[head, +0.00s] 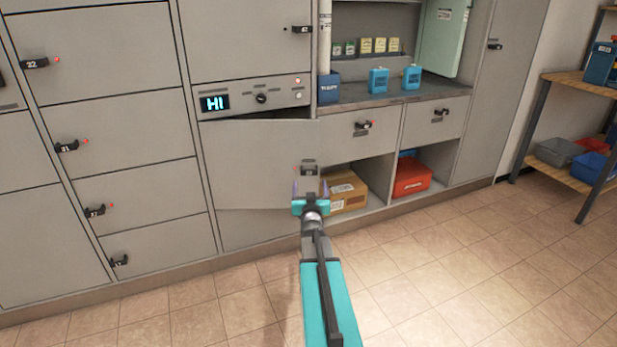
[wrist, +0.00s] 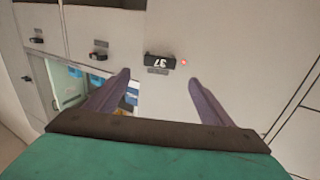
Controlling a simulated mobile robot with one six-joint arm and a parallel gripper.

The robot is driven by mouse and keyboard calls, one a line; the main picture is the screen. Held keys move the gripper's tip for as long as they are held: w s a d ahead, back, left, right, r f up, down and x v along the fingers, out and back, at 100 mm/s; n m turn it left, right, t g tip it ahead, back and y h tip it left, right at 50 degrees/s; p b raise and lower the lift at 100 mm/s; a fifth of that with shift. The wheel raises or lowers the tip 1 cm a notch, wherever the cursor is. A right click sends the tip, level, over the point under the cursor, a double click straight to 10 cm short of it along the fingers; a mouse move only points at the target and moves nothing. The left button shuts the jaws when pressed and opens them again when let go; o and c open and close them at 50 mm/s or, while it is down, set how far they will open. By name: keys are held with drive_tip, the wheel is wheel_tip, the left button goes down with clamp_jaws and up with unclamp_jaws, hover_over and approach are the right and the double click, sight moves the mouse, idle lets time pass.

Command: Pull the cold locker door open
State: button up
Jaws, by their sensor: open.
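The cold locker door (head: 255,165) is a plain grey panel below a control strip with a lit display. It stands slightly ajar, hinged at the left, with a dark gap along its top. Its black handle (head: 308,168) is near the right edge. In the wrist view the handle (wrist: 160,61) shows upside down, marked 37, beside a red light. My gripper (head: 311,187) is open and empty in front of the door, just below the handle in the head view. In the wrist view its fingers (wrist: 158,80) spread to either side of the handle, apart from it.
The control strip (head: 255,97) has a knob and lights. Right of the door, open cubbies hold a cardboard box (head: 344,190) and a red bin (head: 411,178). Closed lockers fill the left. A wooden shelf (head: 565,150) stands far right. The tiled floor in front is clear.

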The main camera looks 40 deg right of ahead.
sight(309, 172)
drive_tip(key=shift+b+x, duration=0.5)
drive_tip(key=shift+x, duration=3.75)
drive_tip(key=c, duration=1.4)
drive_tip(key=shift+a+f, duration=0.1)
drive_tip(key=shift+c, duration=0.6)
drive_tip(key=shift+s, duration=0.1)
